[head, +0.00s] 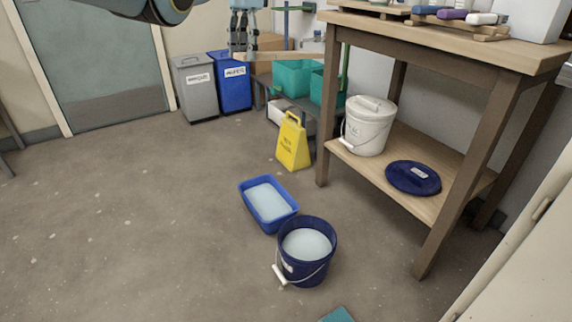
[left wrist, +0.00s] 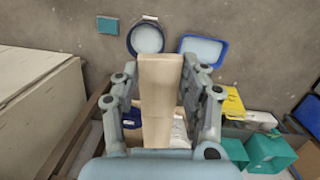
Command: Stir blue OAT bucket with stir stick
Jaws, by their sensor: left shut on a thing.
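A dark blue bucket (head: 312,271) with pale glaze in it stands upright and uncovered on the floor, its white-gripped handle hanging at the front left. It also shows at the top of the left wrist view (left wrist: 131,42). Its label is too small to read. My left gripper (head: 243,54) is high at the top of the head view, shut on a pale wooden stir stick (head: 290,56). In the left wrist view the stick (left wrist: 160,95) lies between the fingers and points toward the bucket. The stick is clear of the bucket. My right gripper is not in view.
A blue rectangular tub (head: 291,212) of pale liquid stands just behind the bucket. A yellow floor sign (head: 292,146) is further back. A wooden bench (head: 450,47) stands right, with a white bucket (head: 368,130) and blue lid (head: 413,180) on its shelf. Floor on the left is clear.

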